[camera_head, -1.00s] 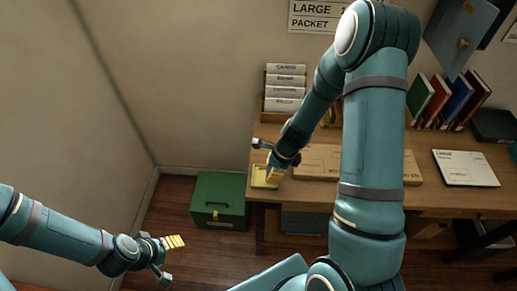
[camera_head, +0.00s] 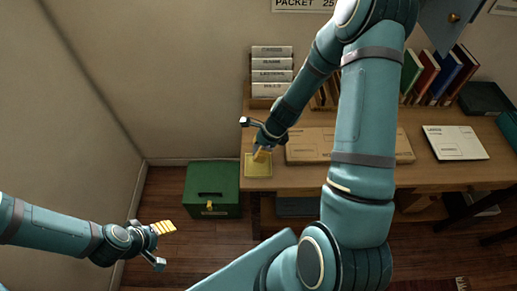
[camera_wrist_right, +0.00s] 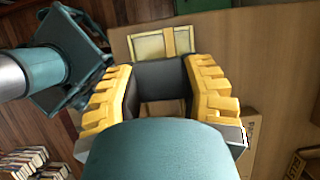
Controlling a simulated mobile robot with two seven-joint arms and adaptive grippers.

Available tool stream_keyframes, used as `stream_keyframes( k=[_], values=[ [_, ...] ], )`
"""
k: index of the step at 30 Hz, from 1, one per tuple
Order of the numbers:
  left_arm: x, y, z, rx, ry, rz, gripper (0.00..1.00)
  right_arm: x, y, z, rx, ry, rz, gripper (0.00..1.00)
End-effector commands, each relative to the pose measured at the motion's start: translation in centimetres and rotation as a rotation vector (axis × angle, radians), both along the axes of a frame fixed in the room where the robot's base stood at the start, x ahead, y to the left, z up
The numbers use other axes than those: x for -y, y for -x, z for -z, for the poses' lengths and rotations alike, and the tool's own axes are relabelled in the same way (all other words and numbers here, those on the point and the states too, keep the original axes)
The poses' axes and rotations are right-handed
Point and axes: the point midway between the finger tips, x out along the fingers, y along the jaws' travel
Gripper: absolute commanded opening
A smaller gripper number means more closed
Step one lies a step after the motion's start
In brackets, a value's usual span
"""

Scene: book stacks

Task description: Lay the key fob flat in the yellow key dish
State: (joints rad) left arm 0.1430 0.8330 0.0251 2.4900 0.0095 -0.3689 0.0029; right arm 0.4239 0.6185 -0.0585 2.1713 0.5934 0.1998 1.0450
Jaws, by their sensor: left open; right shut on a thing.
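The yellow key dish (camera_head: 258,171) lies on the desk's left end. In the right wrist view the dish (camera_wrist_right: 149,46) shows past the fingers. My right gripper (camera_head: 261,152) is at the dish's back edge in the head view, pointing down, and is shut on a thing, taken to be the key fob. The fob is not clearly visible; an upright brownish strip shows over the dish in the wrist view, and I cannot tell whether it is the fob. Whether anything touches the dish is unclear. My left gripper (camera_head: 165,246) is open and empty, left of the desk.
A wide cardboard parcel (camera_head: 310,147) lies just right of the dish. Behind is a rack of labelled files (camera_head: 272,75). A white packet (camera_head: 455,143) and upright books (camera_head: 440,75) are further right. A green box (camera_head: 212,189) stands on the floor left of the desk.

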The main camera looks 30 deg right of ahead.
Motion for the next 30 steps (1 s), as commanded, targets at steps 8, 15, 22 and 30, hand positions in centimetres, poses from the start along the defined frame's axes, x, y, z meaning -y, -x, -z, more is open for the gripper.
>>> stream_keyframes(
  k=[8,15,22,30],
  values=[
    [0.1,0.0,2.2,-0.001,-0.004,-0.001,0.56,0.0,0.0,2.2,0.0,0.0,0.001,0.17],
    [0.2,0.0,3.9,-0.002,-0.008,-0.001,0.56,0.0,0.0,3.9,0.0,0.0,0.001,0.17],
    [0.2,0.3,5.3,-0.01,-0.006,0.005,0.56,0.0,0.0,5.3,0.0,0.0,0.001,0.17],
    [0.3,0.4,5.6,-0.012,-0.005,0.009,0.56,0.0,0.0,5.7,0.0,0.0,0.0,0.17]
  ],
)
